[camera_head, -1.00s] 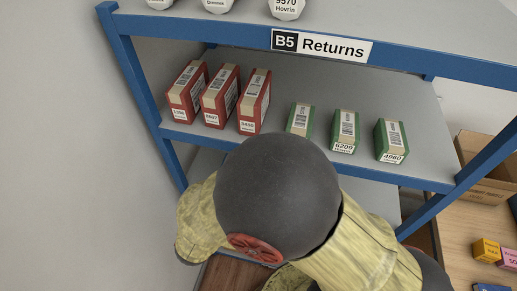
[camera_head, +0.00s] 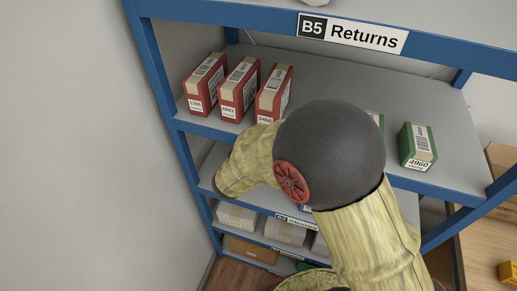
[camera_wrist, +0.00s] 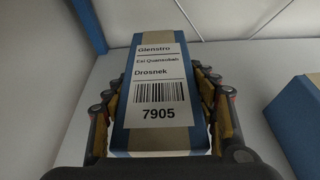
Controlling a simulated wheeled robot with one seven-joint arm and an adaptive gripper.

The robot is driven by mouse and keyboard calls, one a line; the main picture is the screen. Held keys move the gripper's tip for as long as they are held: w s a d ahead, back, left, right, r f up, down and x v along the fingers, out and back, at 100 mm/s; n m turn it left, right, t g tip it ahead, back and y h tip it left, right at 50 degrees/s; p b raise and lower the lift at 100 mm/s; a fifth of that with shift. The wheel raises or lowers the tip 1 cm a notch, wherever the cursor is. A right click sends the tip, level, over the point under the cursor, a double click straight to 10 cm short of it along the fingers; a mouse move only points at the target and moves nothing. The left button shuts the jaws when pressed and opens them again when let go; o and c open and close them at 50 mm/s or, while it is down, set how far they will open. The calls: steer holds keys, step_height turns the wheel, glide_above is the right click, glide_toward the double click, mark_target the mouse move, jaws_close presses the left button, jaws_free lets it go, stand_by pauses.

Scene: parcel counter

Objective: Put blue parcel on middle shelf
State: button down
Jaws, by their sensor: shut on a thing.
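The blue parcel (camera_wrist: 160,65) with a white label reading 7905 fills the middle of the wrist view. My gripper (camera_wrist: 160,92) is shut on it, with a finger along each side. Under and behind it lies a pale grey shelf surface (camera_wrist: 258,75); I cannot tell whether the parcel touches it. In the head view my arm hides my gripper and the held parcel. The middle shelf (camera_head: 250,197), below the shelf of red and green parcels, is partly hidden by my arm.
A second blue parcel (camera_wrist: 300,120) stands right of the held one. A blue upright (camera_wrist: 88,25) is at the back left. Red parcels (camera_head: 238,92) and a green parcel (camera_head: 417,146) stand on the shelf above. Grey boxes (camera_head: 285,231) fill a lower shelf.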

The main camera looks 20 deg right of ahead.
steer(key=shift+w+d+f, duration=0.2)
steer(key=shift+f, duration=0.1)
step_height(320, 180, down, 3)
steer(key=shift+b, duration=0.95)
steer(key=shift+r, duration=0.15)
steer(key=c, duration=0.7)
jaws_free()
steer(key=shift+o, duration=0.3)
